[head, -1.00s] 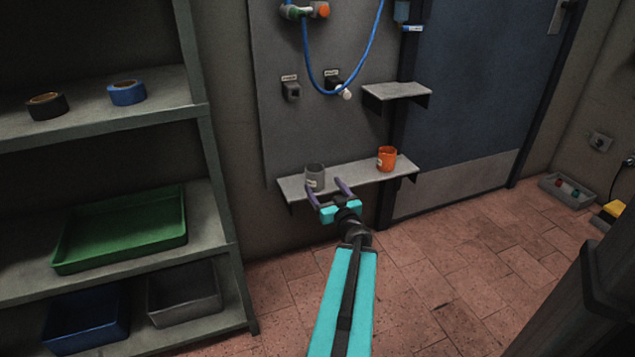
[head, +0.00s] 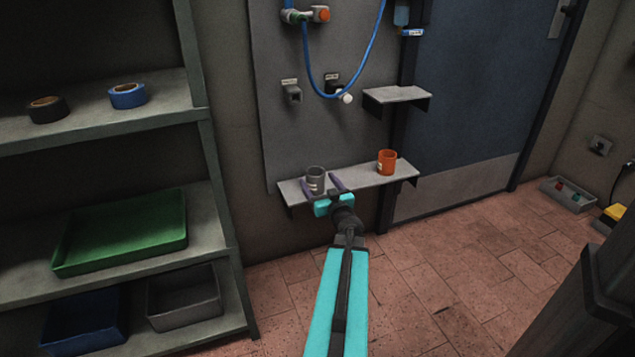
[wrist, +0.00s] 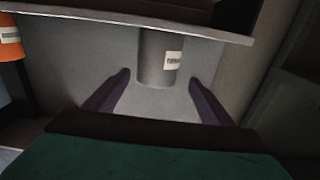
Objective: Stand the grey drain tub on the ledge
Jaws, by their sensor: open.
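The grey drain tub (head: 315,175) stands upright on the left part of a long lower ledge (head: 357,179) against the wall, a pale label on its side. It also shows in the wrist view (wrist: 158,58), centred ahead of the fingers. My gripper (head: 322,187) is open and empty at the front edge of the ledge. In the wrist view my gripper (wrist: 160,81) has one finger to each side of the tub's line, with gaps visible. I cannot tell whether the fingertips reach past its near side.
An orange tub (head: 387,161) stands farther right on the same ledge, left in the wrist view (wrist: 9,42). A smaller, bare ledge (head: 397,94) is above right. A blue hose (head: 308,70) hangs above. A shelf rack with a green tray (head: 122,236) stands left.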

